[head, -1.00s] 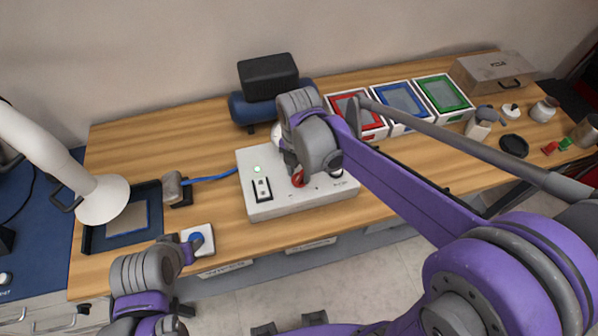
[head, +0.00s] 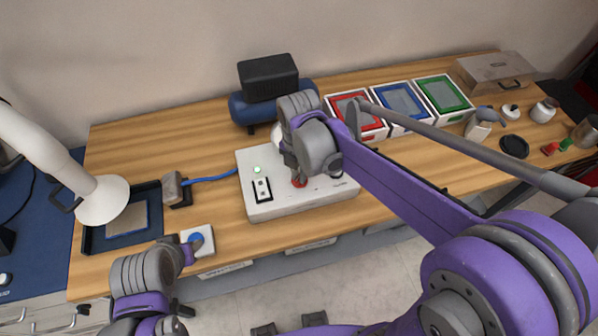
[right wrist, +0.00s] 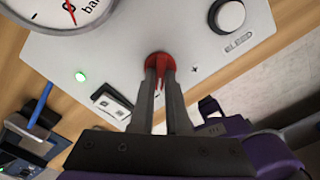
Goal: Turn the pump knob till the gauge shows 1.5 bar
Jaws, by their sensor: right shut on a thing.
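The white pump box (head: 270,208) stands on the wooden table in the head view. Its red knob (right wrist: 160,60) is between the fingertips of my right gripper (right wrist: 162,68), which is shut on it. A bit of the red knob also shows in the head view (head: 299,183). The gauge (right wrist: 62,10) is only partly in the right wrist view; its red needle and "bar" lettering show, but the scale is mostly cut off. My right arm hides most of the gauge in the head view. My left gripper (head: 187,252) is low at the left, near the blue button; its jaws are not clear.
A green light (right wrist: 81,76), a rocker switch (right wrist: 112,100) and a white BLEED knob (right wrist: 230,15) sit on the box. A blue-button box (head: 197,240) stands at the table's front. Red, blue and green trays (head: 445,93) stand behind right. A lamp hangs over a dark tray (head: 93,238).

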